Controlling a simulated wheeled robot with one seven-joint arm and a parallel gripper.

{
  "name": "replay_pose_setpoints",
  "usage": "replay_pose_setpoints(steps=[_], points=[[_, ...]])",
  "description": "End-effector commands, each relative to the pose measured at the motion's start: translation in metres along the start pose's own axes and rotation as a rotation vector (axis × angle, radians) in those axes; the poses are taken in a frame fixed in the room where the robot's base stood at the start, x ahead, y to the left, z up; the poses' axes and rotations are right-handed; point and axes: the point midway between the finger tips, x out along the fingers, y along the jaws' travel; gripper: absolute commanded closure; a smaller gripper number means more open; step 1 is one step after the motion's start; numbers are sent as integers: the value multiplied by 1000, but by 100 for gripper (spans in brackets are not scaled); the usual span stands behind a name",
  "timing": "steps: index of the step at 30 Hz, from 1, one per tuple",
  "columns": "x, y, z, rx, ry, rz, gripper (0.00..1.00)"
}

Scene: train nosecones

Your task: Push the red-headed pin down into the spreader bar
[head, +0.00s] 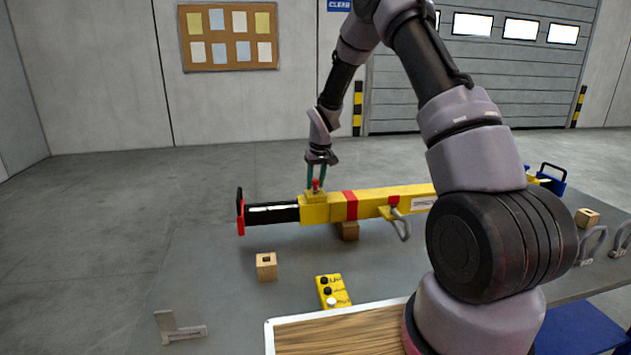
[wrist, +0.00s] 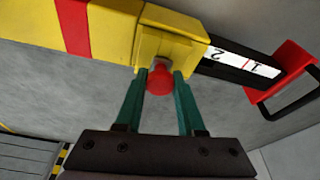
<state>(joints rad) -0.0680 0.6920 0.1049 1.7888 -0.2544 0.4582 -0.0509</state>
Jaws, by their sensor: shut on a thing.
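The yellow spreader bar (head: 372,202) lies across the table, with a black inner arm (head: 272,213) sticking out at its left end. The red-headed pin (head: 316,184) stands at the raised yellow collar near that end. My gripper (head: 317,181) points down over the collar. Its green fingers (wrist: 160,84) stand one on each side of the red head and are shut on the pin.
The bar rests on a wooden block (head: 348,231). A wooden block with a hole (head: 266,266) and a yellow button box (head: 332,291) stand in front of it. A metal shackle (head: 401,227) hangs from the bar. A grey bracket (head: 178,329) lies at the front left.

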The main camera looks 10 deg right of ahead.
Motion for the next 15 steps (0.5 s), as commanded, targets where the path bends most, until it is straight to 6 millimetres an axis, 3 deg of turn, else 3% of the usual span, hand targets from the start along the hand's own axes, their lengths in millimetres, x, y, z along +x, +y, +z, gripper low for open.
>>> replay_pose_setpoints(steps=[15], points=[[7, 0, 2, 0, 1, 0, 100]])
